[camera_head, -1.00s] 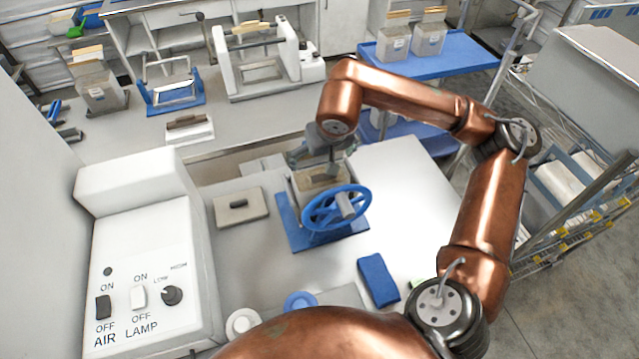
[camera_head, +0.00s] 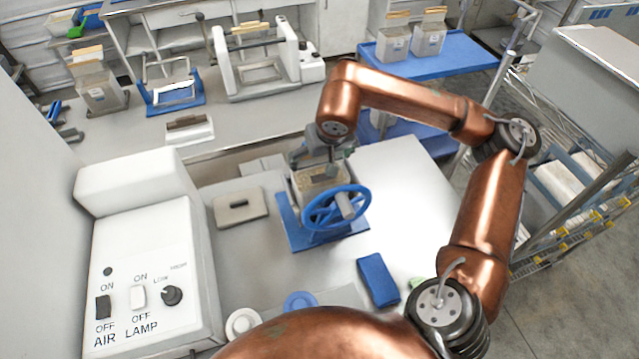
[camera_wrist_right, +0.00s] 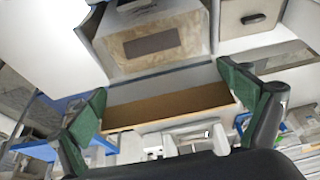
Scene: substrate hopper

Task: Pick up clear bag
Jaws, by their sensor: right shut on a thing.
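The clear bag (camera_head: 312,187) with tan contents stands in a blue frame with a handwheel (camera_head: 336,208) on the bench, in the middle of the head view. My right gripper (camera_head: 322,163) is over the bag from above, partly hidden by its own wrist. The gripper is shut on the bag. My left gripper is not in view.
A grey plate with a slot (camera_head: 241,207) lies left of the frame. A white control box (camera_head: 146,270) stands front left, and a blue block (camera_head: 378,279) lies front right. Other bags stand on a blue cart (camera_head: 440,66) behind. The white bench right of the frame is clear.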

